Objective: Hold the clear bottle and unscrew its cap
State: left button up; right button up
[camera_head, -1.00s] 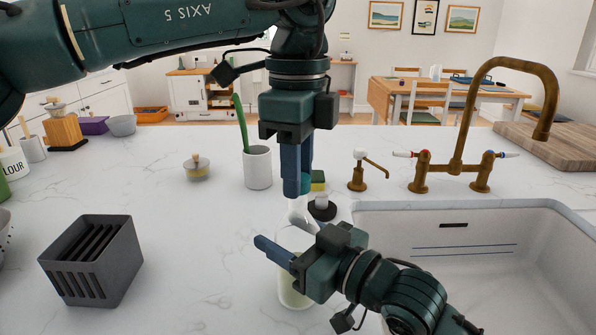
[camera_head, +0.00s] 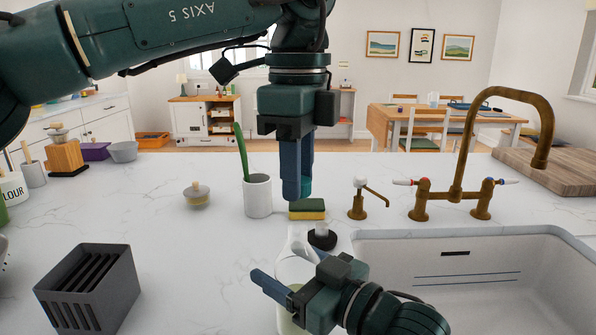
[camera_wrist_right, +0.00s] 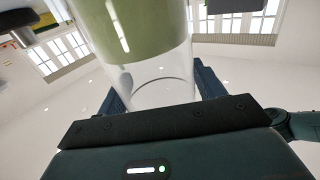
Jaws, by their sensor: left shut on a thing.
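The clear bottle (camera_head: 296,268) stands at the near edge of the counter beside the sink, partly hidden by my right gripper. Its narrow upper end shows open, with no cap on it. My right gripper (camera_head: 280,290) is shut on the bottle's body. In the right wrist view the clear bottle (camera_wrist_right: 150,85), with green contents, sits between both blue fingers (camera_wrist_right: 162,92). My left gripper (camera_head: 303,195) points down above the bottle, apart from it. It is shut on a small teal cap (camera_head: 307,187), mostly hidden between the fingers.
A white sink (camera_head: 450,285) with a brass faucet (camera_head: 462,150) lies to the right. A soap dispenser (camera_head: 358,200), a sponge (camera_head: 307,209) and a white cup (camera_head: 257,196) stand behind the bottle. A grey rack (camera_head: 90,290) is at left; the counter between is clear.

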jog(key=shift+o, duration=1.4)
